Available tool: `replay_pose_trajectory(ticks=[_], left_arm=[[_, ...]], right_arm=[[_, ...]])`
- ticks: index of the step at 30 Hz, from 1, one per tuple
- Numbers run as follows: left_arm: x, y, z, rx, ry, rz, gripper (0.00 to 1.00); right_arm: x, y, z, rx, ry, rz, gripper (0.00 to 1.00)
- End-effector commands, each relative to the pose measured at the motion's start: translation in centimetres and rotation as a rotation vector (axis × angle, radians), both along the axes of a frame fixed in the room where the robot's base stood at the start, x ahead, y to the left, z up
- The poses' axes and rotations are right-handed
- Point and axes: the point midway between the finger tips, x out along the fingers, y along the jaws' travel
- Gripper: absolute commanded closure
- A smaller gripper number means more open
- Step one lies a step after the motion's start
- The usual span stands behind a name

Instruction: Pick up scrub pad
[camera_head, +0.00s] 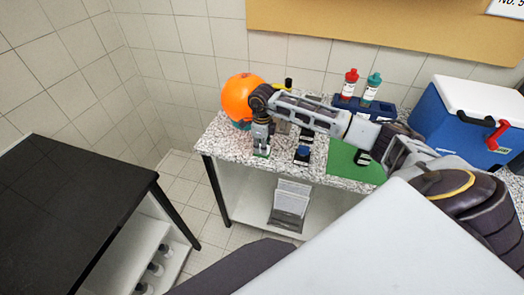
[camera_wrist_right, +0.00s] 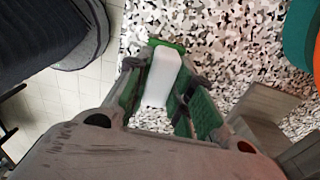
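The scrub pad, white with a green end (camera_wrist_right: 163,75), lies on the speckled counter in the right wrist view. In the head view only a bit of green (camera_head: 262,153) shows under my right gripper (camera_head: 262,143), at the counter's front left. In the wrist view the fingers of my right gripper (camera_wrist_right: 165,78) are apart, one on each side of the white part, with visible gaps. I cannot tell how far down around the pad the fingertips reach. My left gripper is not in view.
The speckled counter (camera_head: 223,150) holds an orange round object (camera_head: 241,94), a small dark blue item (camera_head: 302,153), a green mat (camera_head: 345,163), red (camera_head: 349,84) and teal (camera_head: 372,87) bottles, and a blue cooler (camera_head: 440,125). A black table (camera_head: 70,200) stands left, across open floor.

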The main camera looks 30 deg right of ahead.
Motion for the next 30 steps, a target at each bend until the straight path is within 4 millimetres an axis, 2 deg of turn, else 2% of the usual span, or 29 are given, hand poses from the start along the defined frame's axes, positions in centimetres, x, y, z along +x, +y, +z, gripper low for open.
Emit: replay_pose_trajectory(ticks=[1, 4, 11, 17, 23, 30], left_arm=[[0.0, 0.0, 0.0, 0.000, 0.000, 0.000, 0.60], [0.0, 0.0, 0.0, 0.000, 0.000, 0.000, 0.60], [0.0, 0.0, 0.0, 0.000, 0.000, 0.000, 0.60], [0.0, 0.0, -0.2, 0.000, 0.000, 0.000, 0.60], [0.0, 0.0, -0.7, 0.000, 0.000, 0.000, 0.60], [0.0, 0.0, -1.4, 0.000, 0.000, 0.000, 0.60]], right_arm=[[0.0, 0.0, 0.0, 0.000, 0.000, 0.000, 0.89], [0.0, 0.0, 0.0, -0.001, -0.001, 0.000, 1.00], [0.0, 0.0, 0.1, -0.001, -0.001, 0.000, 1.00], [0.1, 0.0, 0.8, 0.001, -0.002, -0.001, 1.00], [0.1, -0.1, 3.0, 0.000, -0.004, -0.001, 1.00], [0.1, 0.0, 6.6, 0.000, -0.004, 0.000, 1.00]])
